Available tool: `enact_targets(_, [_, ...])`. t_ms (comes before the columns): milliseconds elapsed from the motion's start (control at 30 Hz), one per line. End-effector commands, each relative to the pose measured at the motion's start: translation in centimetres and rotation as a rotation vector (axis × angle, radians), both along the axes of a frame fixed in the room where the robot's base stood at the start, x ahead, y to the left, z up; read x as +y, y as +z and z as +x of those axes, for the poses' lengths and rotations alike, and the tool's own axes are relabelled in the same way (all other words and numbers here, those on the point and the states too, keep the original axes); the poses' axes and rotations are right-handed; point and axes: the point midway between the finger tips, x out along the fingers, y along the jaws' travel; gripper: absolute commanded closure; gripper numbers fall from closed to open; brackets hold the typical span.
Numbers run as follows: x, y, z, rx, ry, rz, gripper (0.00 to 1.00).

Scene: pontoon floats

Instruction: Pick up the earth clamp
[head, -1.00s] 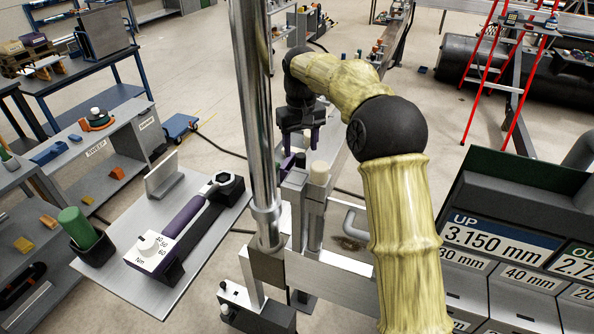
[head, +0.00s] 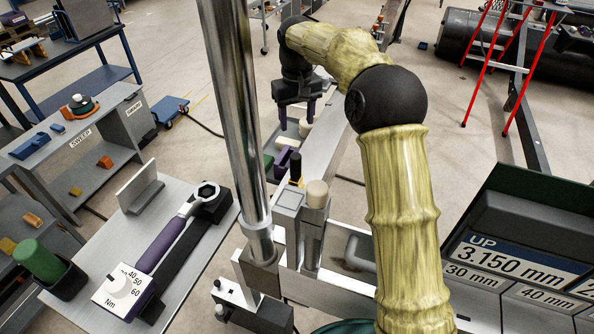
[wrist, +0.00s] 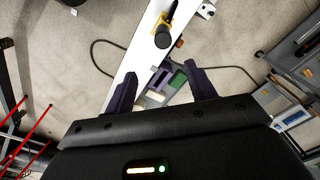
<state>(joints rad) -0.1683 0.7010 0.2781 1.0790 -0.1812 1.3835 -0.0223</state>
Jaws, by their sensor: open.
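My gripper (head: 297,112) hangs over the pale beam in the head view, its two dark purple fingers apart and nothing held. The wrist view shows the same open gripper (wrist: 162,74), with purple, green and beige pieces (wrist: 160,85) on or beside the beam seen between the fingers. I cannot tell for sure which thing is the earth clamp. A black round-topped piece (wrist: 163,39) with a yellow part (wrist: 154,25) beside it sits on the beam, beyond the fingertips. In the head view, a dark upright piece (head: 295,166) and a purple holder (head: 282,165) stand below the gripper.
The pale beam (wrist: 133,62) runs under the gripper. A steel post (head: 235,120) rises close left of my arm. A torque wrench (head: 170,240) lies on a plate at left; labelled bins (head: 475,272) stand at right. A red ladder (head: 485,65) stands behind.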

Motion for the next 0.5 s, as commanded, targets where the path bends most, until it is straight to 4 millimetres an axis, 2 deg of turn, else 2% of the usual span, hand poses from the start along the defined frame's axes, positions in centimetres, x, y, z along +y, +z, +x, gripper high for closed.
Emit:
enact_targets(267, [0.2,-0.7,-0.1,0.003,0.004,-0.001,0.45])
enact_targets(500, [-0.1,-4.5,-0.1,0.006,-0.002,-0.002,0.45])
